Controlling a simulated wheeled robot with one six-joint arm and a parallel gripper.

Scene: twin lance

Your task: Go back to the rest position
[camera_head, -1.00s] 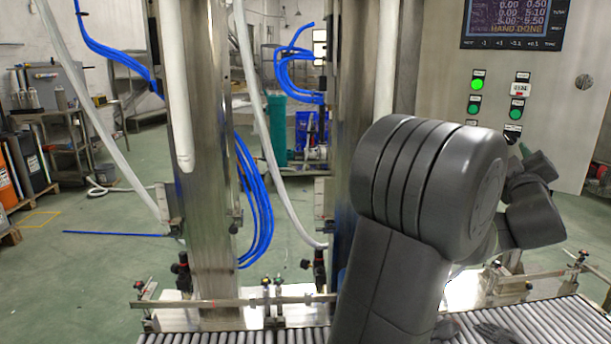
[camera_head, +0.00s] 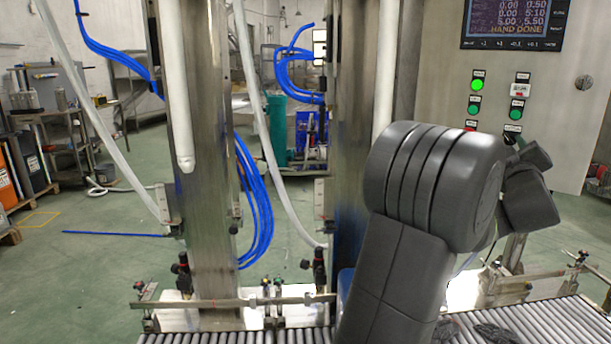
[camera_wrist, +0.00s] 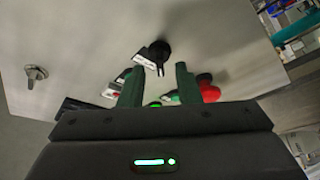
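My gripper (camera_wrist: 160,75) shows in the wrist view with its two green fingers apart and nothing held between them. Beyond the fingertips is a black selector knob (camera_wrist: 154,54) on the grey control panel (camera_wrist: 90,35). The gap between fingers and knob is hard to judge. A red button (camera_wrist: 208,90) shows just right of the right finger. In the head view my bent arm stands in front of the panel (camera_head: 440,75), and my wrist hides most of the gripper there.
The panel carries a display (camera_head: 512,24) reading "HAND DONE" and a lit green button (camera_head: 477,85). A roller conveyor (camera_head: 240,338) runs along the front. Two steel columns with white hoses and blue tubes (camera_head: 258,205) stand left of my arm.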

